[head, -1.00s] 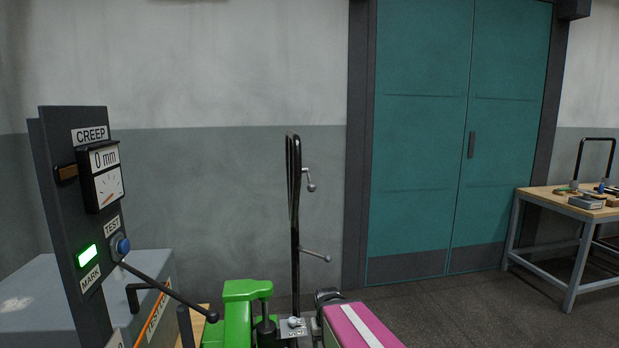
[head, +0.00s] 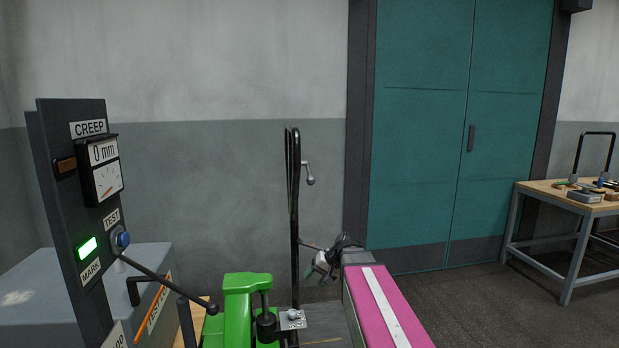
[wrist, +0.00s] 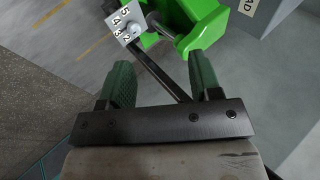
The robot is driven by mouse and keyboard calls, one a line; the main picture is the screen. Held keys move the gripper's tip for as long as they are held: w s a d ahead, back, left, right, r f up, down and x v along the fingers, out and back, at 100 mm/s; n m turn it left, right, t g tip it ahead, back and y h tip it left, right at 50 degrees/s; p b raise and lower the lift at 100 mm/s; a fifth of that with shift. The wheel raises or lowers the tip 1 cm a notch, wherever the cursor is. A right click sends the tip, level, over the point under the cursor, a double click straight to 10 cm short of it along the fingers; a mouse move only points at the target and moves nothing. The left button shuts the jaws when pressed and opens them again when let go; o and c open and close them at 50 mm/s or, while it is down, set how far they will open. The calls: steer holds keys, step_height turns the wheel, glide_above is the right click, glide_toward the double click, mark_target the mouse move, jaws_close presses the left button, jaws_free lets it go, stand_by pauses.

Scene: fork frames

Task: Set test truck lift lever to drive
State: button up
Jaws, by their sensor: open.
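The test truck has a green body (head: 240,310) and a tall black handle (head: 294,200). A short grey lever with a round knob (head: 310,180) sticks out high on the handle. A lower thin lever (head: 312,246) points right, its outer end hidden at my gripper. My gripper (head: 325,264) is beside the handle, right of it and low. In the wrist view its two green fingers (wrist: 160,62) are apart, with a dark bar (wrist: 160,74) running between them; I cannot tell whether they touch it. A numbered metal plate (wrist: 127,22) with a knob lies beyond.
A dark test panel (head: 65,210) with a CREEP gauge, a lit green MARK display and a blue TEST knob stands at left. A grey box (head: 30,275) is behind it. A workbench (head: 550,187) stands far right by teal doors (head: 425,130). Floor right is clear.

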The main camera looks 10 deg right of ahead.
steer(key=w+d+r+t+y, duration=0.1)
steer(key=w+d+r+y, duration=0.1)
steer(key=w+r, duration=0.35)
steer(key=w+d+r+t+y, duration=0.2)
steer(key=r, duration=0.7)
steer(key=n+t+y, duration=0.2)
steer(key=y, duration=0.3)
glide_toward(310, 174)
steer(key=x, duration=1)
steer(key=shift+w+f, duration=0.1)
steer(key=shift+f, duration=0.3)
jaws_close()
steer(key=shift+s+r+m, duration=0.2)
steer(key=shift+r+m, duration=0.55)
steer(key=shift+m, duration=0.25)
steer(key=shift+s+r+m+g+h, duration=0.2)
steer(key=shift+r+m+g+h, duration=0.3)
steer(key=shift+r+m+h, duration=0.5)
steer(key=shift+a+f+y, duration=0.1)
steer(key=shift+f+y, duration=0.05)
steer(key=shift+y, duration=0.15)
